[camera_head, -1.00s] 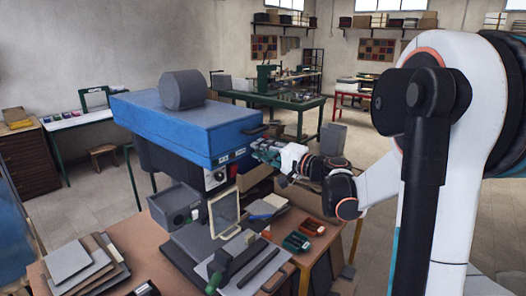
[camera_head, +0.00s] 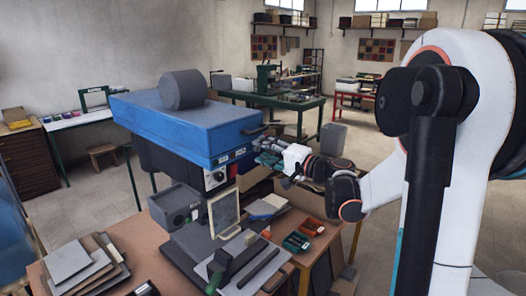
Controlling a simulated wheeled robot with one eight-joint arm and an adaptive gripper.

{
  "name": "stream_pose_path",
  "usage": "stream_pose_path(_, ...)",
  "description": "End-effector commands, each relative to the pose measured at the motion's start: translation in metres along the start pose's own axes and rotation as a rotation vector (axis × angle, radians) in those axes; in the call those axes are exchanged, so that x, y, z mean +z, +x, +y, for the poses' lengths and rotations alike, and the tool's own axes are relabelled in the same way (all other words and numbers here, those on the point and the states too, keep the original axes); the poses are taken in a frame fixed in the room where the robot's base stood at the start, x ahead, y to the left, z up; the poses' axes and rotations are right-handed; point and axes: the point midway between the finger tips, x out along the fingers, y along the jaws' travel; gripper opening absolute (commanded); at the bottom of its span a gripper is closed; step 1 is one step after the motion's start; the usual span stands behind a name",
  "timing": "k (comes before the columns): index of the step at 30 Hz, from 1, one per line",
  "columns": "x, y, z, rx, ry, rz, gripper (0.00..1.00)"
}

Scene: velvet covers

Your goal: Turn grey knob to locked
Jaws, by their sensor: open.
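A blue machine head (camera_head: 185,125) stands over the work table, with a large grey cylinder (camera_head: 183,90) on its top. Small white labels (camera_head: 222,159) are on its front edge, and a dark panel with a round pale dial (camera_head: 219,175) and a red spot sits below. I cannot tell for certain which part is the grey knob, nor read its setting. My gripper (camera_head: 262,149) is open at the right of the labelled front corner, close to the machine. It seems to hold nothing. Whether it touches the machine is too small to tell.
A dark handle (camera_head: 254,129) sticks out from the machine's right side, just above my gripper. A pale framed panel (camera_head: 224,213), a grey box (camera_head: 174,204) and stacked boards (camera_head: 82,266) crowd the table below. Open floor lies to the right.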

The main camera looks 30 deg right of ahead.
Motion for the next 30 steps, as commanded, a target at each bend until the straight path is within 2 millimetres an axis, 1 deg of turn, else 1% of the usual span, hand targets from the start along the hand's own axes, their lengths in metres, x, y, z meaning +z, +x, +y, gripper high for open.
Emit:
stream_pose_path(9, -0.001, -0.063, 0.000, 0.001, 0.000, 0.005, 0.41)
stream_pose_path(15, 0.000, -0.095, 0.001, 0.001, 0.000, 0.003, 0.41)
stream_pose_path(18, 0.000, -0.104, 0.001, 0.001, 0.000, 0.002, 0.41)
stream_pose_path(21, 0.000, -0.109, 0.001, 0.001, -0.001, 0.001, 0.41)
stream_pose_path(30, 0.000, -0.111, 0.001, 0.001, -0.001, 0.000, 0.41)
